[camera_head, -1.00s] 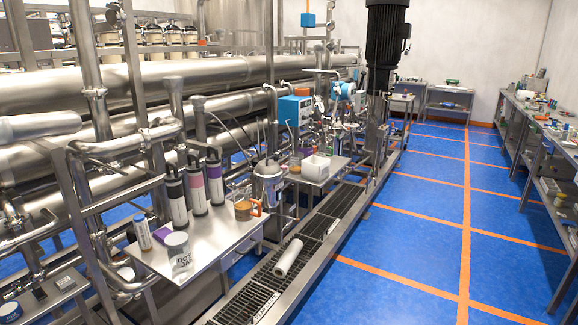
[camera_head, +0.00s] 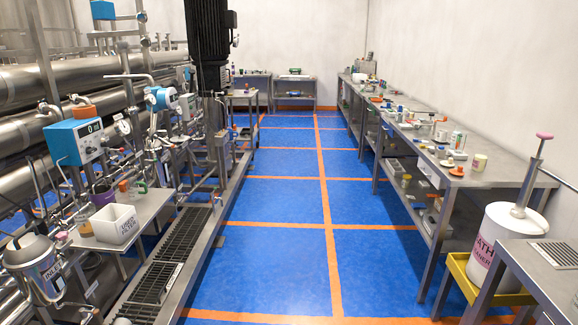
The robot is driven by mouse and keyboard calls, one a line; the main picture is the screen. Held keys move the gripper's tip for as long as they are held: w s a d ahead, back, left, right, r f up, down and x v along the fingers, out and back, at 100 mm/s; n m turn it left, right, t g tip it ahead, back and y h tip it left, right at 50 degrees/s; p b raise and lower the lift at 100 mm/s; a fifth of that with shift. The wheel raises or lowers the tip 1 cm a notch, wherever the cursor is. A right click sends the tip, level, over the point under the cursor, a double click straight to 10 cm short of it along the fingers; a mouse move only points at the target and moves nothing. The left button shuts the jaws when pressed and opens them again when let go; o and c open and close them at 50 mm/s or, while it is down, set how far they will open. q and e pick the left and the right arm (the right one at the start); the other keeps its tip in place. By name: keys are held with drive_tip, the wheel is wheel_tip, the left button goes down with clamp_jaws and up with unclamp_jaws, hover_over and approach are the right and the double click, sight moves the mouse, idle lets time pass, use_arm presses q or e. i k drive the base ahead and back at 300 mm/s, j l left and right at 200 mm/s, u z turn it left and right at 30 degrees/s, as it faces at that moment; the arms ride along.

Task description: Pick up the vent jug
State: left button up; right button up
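I cannot pick out a thing clearly marked as the vent jug. A steel jug-like vessel (camera_head: 44,276) with a handle and a label that seems to read "INLE..." stands at the lower left; I cannot tell if it is the jug. Several small cups and containers, too small to identify, stand on the long right bench (camera_head: 482,180). Neither of my grippers shows in the head view.
A small left table (camera_head: 150,207) holds a white bin (camera_head: 116,223). A floor grate (camera_head: 172,262) and pipework line the left. At the right, a white pump canister (camera_head: 492,245) sits on a yellow stand (camera_head: 458,268). The blue aisle (camera_head: 285,205) between is clear.

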sight(231, 135)
drive_tip(key=i+l, duration=0.15)
drive_tip(key=i, duration=2.3)
drive_tip(key=i+l, duration=0.1)
drive_tip(key=i, duration=2.35)
drive_tip(key=i+u, duration=0.15)
drive_tip(key=i, duration=0.4)
drive_tip(key=i+l+u, duration=0.2)
drive_tip(key=i, duration=0.35)
drive_tip(key=i+l+u, duration=0.15)
drive_tip(key=i, duration=0.4)
